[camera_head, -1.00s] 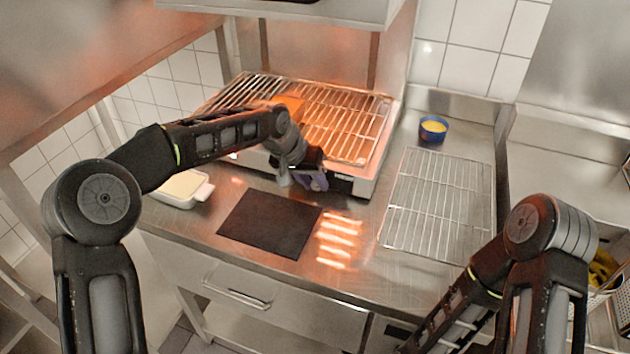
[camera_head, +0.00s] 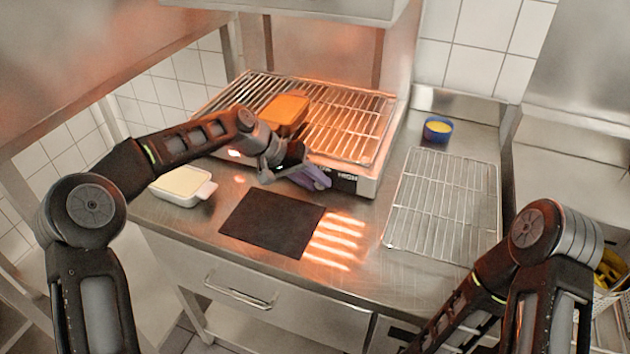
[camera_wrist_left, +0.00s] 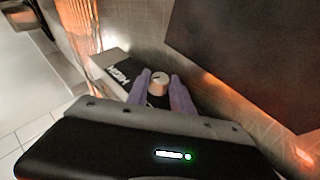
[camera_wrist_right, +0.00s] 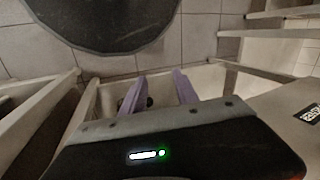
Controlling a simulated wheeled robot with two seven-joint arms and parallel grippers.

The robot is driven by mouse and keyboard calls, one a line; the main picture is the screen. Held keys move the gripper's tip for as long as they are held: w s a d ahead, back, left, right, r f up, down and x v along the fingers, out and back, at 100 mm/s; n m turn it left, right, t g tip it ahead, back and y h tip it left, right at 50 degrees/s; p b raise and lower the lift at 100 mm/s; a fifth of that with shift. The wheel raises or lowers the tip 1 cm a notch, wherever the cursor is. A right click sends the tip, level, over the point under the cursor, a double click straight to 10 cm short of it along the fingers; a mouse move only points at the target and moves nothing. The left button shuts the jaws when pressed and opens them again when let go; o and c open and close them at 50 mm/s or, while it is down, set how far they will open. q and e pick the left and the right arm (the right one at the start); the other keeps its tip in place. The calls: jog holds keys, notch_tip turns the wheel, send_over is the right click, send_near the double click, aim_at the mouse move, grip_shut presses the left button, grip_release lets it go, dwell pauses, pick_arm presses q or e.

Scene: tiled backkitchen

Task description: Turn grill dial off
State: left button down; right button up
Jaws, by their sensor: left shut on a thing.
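The grill (camera_head: 368,150) stands at the back of the counter, its wire grate glowing orange. Its dial is on the dark front panel (camera_head: 343,180). The pale round dial (camera_wrist_left: 158,84) shows in the left wrist view. My left gripper (camera_head: 318,179) is at the panel, its purple fingers on either side of the dial and shut on it. The fingers hide the dial in the head view, and I cannot read its setting. My right gripper (camera_wrist_right: 160,80) shows in the right wrist view with its fingers apart and nothing between them.
An orange dish (camera_head: 285,112) sits on the grate. A white dish (camera_head: 183,186) stands left of the grill. A dark board (camera_head: 271,222) lies in front. A wire rack (camera_head: 443,202) and a blue bowl (camera_head: 437,130) are on the right. Shelf posts stand at the left.

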pick_arm(q)
jog(key=c, duration=1.1)
grip_release()
jog(key=shift+b+v, duration=0.65)
jog(key=shift+v, duration=3.3)
jog(key=shift+f, duration=0.1)
